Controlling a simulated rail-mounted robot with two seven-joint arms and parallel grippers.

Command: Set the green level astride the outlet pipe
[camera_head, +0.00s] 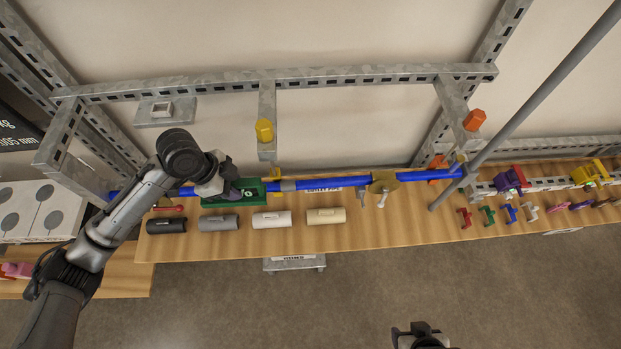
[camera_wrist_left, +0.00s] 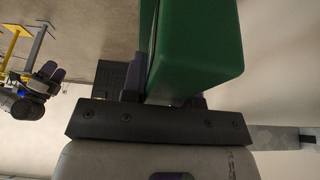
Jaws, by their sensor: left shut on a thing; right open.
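My left gripper (camera_head: 226,184) is shut on the green level (camera_head: 250,190), which also fills the top middle of the left wrist view (camera_wrist_left: 200,45). The level lies over the line of the long blue pipe (camera_head: 330,183), to the left of a grey collar on it. The gripper hides part of the level and of the pipe behind. I cannot tell whether the level touches the pipe or sits a little above it. My right gripper (camera_head: 420,332) is open and empty at the bottom edge, well away from the bench.
Black, grey, white and cream sleeves (camera_head: 326,216) lie along the front of the wooden bench (camera_head: 390,224). A yellow-tipped post (camera_head: 265,130), a brass clamp (camera_head: 383,182) and a slanting grey pole (camera_head: 540,92) stand around the pipe. Small coloured parts (camera_head: 488,214) lie at right.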

